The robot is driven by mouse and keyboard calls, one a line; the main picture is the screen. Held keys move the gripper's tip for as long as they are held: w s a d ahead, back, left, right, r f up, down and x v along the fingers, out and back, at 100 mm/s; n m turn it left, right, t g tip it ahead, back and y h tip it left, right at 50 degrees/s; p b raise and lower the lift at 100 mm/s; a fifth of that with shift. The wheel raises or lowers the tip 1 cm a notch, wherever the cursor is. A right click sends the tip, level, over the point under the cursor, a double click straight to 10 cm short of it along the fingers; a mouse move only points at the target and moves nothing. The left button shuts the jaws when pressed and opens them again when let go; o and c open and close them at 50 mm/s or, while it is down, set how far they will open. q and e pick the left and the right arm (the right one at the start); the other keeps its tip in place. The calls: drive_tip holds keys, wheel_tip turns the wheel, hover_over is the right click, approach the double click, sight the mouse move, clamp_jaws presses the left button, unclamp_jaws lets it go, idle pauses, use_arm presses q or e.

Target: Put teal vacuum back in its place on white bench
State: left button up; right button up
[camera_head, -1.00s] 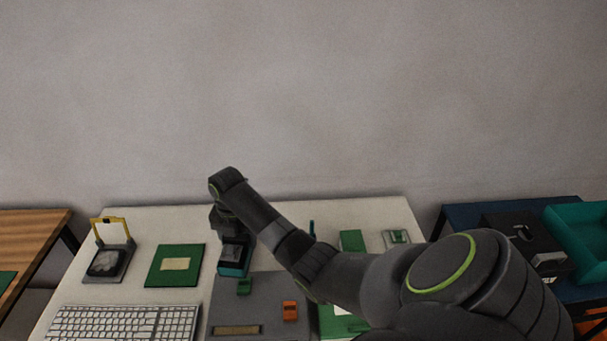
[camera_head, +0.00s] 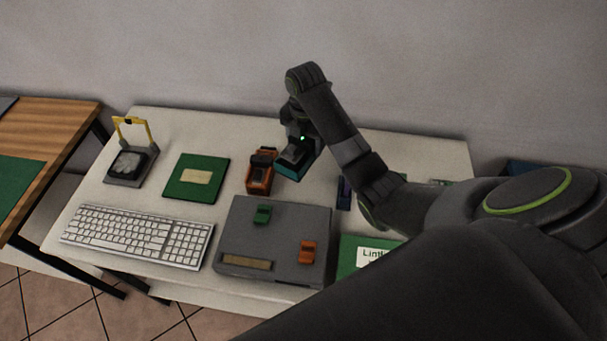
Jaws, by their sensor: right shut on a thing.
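My right gripper (camera_head: 296,157) points down over the back middle of the white bench (camera_head: 225,132). It is shut on a small teal thing with a dark top, which I take for the teal vacuum (camera_head: 287,172). The vacuum is at or just above the bench surface; I cannot tell whether it touches. It is just right of an orange and black device (camera_head: 260,173) and behind the grey box. The fingers partly hide the vacuum. My left gripper is not in view.
A grey box (camera_head: 240,225) with green and orange clips stands at the front. A keyboard (camera_head: 135,235), green mat (camera_head: 196,177) and yellow-framed device (camera_head: 132,160) are on the left. A blue item (camera_head: 344,192) stands near my right arm, which hides the bench's right side.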

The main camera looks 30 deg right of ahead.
drive_tip(key=shift+s+f, duration=0.15)
drive_tip(key=shift+f, duration=0.2)
wheel_tip(320, 180, down, 4)
drive_tip(key=shift+f+p, duration=0.15)
drive_tip(key=shift+p, duration=0.3)
wheel_tip(320, 180, down, 4)
drive_tip(key=shift+f, duration=0.35)
drive_tip(key=shift+f, duration=0.15)
drive_tip(key=o, duration=1)
drive_tip(key=shift+c, duration=0.2)
